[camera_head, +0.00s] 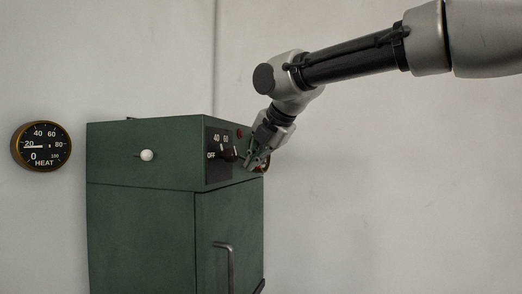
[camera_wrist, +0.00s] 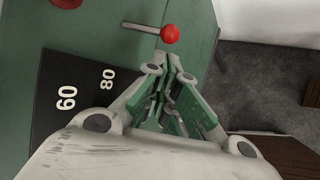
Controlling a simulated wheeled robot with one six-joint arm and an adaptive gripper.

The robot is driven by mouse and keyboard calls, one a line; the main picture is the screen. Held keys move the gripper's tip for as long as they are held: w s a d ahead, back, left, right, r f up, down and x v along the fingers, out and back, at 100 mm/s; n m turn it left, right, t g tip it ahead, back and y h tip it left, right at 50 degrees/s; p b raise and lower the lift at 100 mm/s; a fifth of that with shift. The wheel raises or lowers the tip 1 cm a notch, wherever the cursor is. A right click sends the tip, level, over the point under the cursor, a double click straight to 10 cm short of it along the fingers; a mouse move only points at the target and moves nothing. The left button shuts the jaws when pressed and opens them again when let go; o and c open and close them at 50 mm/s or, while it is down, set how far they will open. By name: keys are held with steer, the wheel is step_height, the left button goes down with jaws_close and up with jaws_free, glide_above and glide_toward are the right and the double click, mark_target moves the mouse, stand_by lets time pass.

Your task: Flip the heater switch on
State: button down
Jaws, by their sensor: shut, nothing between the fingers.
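A green cabinet (camera_head: 140,200) stands against the wall. A metal lever with a red ball end (camera_wrist: 169,34) sticks out of its front panel in the wrist view. In the head view, my gripper covers most of that area. My gripper (camera_head: 250,163) is shut and empty at the panel's right part. In the wrist view its fingertips (camera_wrist: 168,62) are just below the red ball, and I cannot tell whether they touch it. A black dial plate (camera_head: 213,170) marked OFF, 40 and 60 sits left of my gripper. No label marks which control is the heater switch.
A round HEAT gauge (camera_head: 40,145) hangs on the wall at left, its needle near 20. A white-knobbed lever (camera_head: 147,155) sticks out of the cabinet's left side. A small red disc (camera_head: 239,133) is on the panel. A door handle (camera_head: 229,262) is below. Right of the cabinet is free.

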steer(key=shift+x, duration=1.7)
steer(key=shift+s+d+r+n+g+h, duration=0.1)
steer(key=shift+d+r+n+g+h, duration=0.15)
steer(key=shift+r+g+h, duration=0.55)
step_height(320, 180, up, 3)
steer(key=h, duration=0.1)
steer(key=n+h, duration=0.1)
steer(key=h, duration=0.1)
steer(key=shift+f+g, duration=0.25)
steer(key=shift+g, duration=0.15)
steer(key=shift+a+r+h, duration=0.1)
steer(key=shift+r+h, duration=0.2)
steer(key=shift+r, duration=1)
